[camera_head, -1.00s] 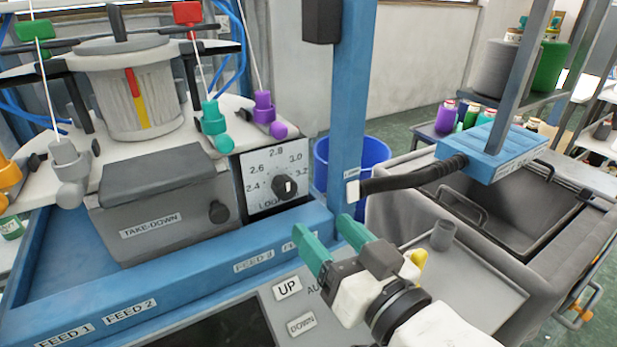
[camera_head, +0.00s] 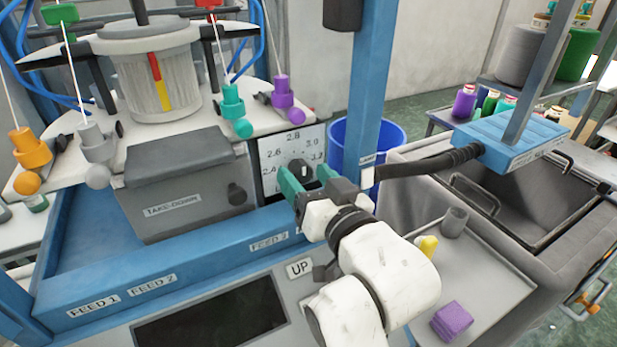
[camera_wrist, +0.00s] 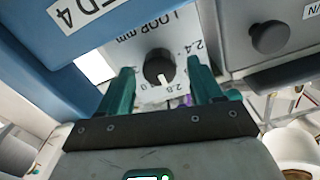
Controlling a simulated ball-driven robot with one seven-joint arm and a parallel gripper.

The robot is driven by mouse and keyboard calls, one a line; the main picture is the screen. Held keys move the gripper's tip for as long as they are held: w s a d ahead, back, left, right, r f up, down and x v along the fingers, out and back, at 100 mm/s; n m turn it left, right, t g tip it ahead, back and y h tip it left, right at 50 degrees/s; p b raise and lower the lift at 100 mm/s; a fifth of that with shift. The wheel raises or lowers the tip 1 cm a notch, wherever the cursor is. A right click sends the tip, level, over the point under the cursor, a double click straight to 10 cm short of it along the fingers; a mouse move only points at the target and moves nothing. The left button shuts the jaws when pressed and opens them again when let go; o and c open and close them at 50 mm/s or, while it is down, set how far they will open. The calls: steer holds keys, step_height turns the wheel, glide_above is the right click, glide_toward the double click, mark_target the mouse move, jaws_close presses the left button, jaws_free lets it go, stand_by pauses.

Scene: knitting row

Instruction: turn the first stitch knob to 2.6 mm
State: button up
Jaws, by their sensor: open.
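The stitch knob is a black round knob (camera_head: 299,168) on a white dial plate (camera_head: 314,134) numbered in tenths around 2.4 to 3.2. The wrist view shows the knob (camera_wrist: 158,66) upside down, with a white mark pointing toward the picture's bottom, roughly at the 2.8 side; the exact reading is unclear. My gripper (camera_head: 306,178) has green fingers and is open in front of the dial. In the wrist view, my gripper (camera_wrist: 160,75) has a finger on each side of the knob, with a gap at both sides. Its depth to the knob is hard to tell.
A grey take-down box (camera_head: 180,185) with its own black knob (camera_head: 237,194) stands left of the dial. A blue post (camera_head: 372,90) rises close on the right. A blue rail (camera_head: 200,263) runs below.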

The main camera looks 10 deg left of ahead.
steer(key=shift+c, duration=0.4)
steer(key=c, duration=1)
steer(key=n+b, duration=0.1)
steer(key=n, duration=0.2)
steer(key=shift+n, duration=0.3)
steer(key=shift+n+b, duration=0.45)
steer(key=shift+n, duration=1.55)
steer(key=o, duration=1.1)
